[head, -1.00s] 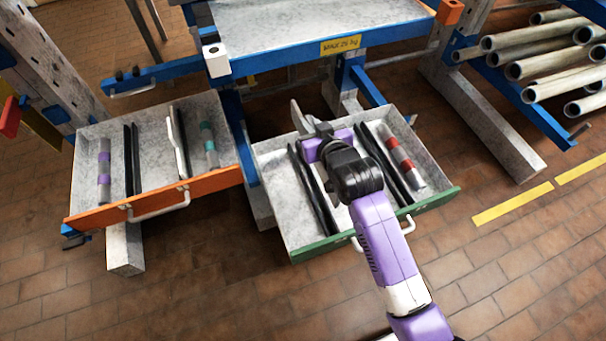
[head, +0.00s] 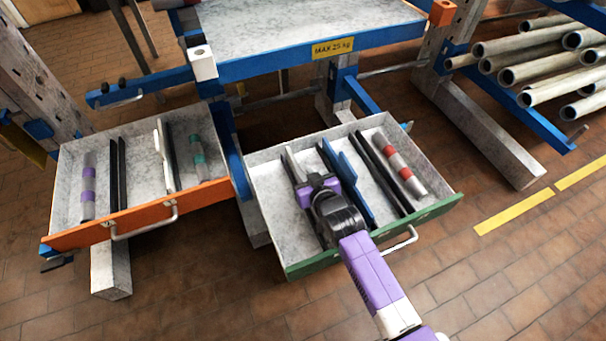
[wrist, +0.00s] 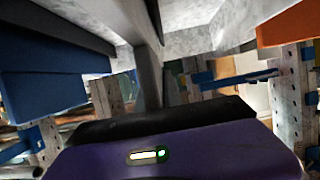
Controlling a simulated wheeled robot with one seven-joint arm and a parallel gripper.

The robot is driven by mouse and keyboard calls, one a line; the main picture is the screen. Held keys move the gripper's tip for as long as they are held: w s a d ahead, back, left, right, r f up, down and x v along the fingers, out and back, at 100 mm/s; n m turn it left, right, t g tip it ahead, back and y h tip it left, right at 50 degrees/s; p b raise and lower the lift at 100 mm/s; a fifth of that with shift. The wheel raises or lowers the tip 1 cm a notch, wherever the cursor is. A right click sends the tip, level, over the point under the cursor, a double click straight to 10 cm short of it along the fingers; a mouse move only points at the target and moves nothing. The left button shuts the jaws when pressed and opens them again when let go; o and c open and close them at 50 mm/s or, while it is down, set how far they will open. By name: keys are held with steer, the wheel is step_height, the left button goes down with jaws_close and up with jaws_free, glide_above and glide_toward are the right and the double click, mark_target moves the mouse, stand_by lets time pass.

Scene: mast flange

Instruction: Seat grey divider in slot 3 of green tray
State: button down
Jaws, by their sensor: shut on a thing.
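The green-fronted tray (head: 318,262) is pulled out in the head view. My gripper (head: 315,187) is inside its left half, shut on the grey divider (head: 292,163). The grey divider lies along the black slot rails at the tray's left; my gripper hides its near part, and I cannot tell whether it is down in the slot. It shows upright in the middle of the wrist view (wrist: 146,55). A blue divider (head: 347,172) stands in the tray just right of my gripper, and seems to show at left in the wrist view (wrist: 45,92).
Another pair of black rails (head: 383,176) and a grey tube with red bands (head: 402,168) are at the green tray's right. The orange-fronted tray (head: 190,196) at left holds a white divider (head: 161,152) and banded tubes. A blue-edged shelf (head: 270,66) overhangs behind.

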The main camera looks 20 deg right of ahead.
steer(key=shift+f, duration=0.35)
steer(key=shift+f, duration=0.2)
steer(key=c, duration=1.5)
jaws_free()
steer(key=shift+r, duration=0.1)
steer(key=shift+s+r, duration=0.15)
steer(key=shift+s, duration=0.05)
steer(key=p+v, duration=0.3)
steer(key=v, duration=0.8)
steer(key=shift+r, duration=0.1)
steer(key=shift+s+p, duration=0.25)
steer(key=shift+p, duration=0.05)
